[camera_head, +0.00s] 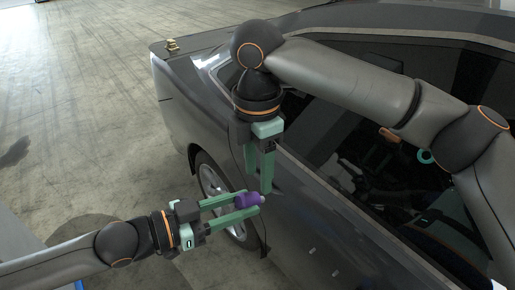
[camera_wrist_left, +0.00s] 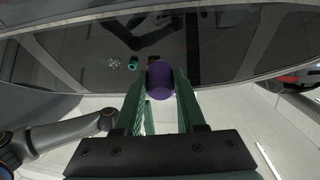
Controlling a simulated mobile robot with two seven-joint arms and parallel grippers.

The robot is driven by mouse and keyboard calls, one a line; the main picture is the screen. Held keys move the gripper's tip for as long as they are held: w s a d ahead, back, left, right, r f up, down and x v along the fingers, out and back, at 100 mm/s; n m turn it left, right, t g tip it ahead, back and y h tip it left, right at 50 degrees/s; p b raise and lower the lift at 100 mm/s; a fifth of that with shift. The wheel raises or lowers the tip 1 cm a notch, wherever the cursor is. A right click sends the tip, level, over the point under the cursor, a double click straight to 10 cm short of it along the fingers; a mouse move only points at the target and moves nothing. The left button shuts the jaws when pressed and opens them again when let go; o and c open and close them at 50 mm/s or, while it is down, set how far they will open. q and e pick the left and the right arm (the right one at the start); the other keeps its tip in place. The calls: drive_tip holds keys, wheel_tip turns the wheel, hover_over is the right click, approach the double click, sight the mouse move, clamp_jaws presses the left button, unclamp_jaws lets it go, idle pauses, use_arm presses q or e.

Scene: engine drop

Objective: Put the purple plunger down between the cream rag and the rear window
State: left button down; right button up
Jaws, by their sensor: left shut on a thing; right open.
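The purple plunger (camera_head: 248,200) is between the green fingers of my left gripper (camera_head: 249,202), beside the dark car's side. A pale tip sticks out to the right. In the left wrist view the plunger (camera_wrist_left: 160,80) shows as a purple round shape between the fingertips. My right gripper (camera_head: 260,183) is open and empty, pointing down just above the plunger, close to the car's side. I cannot make out a cream rag in either view. My right arm covers part of the car's glass, and I cannot tell which pane is the rear window.
The dark grey car (camera_head: 182,95) fills the right side. A small brass-coloured object (camera_head: 172,45) stands on its far left corner. Through the side opening, an orange item (camera_head: 389,134) and a teal ring (camera_head: 426,156) show. The concrete floor (camera_head: 80,130) at left is mostly clear.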

sight(251, 200)
wheel_tip(251, 200, down, 6)
idle(0.4)
clamp_jaws()
use_arm(q)
drive_tip(key=shift+c, duration=2.1)
unclamp_jaws()
drive_tip(key=shift+a, duration=0.1)
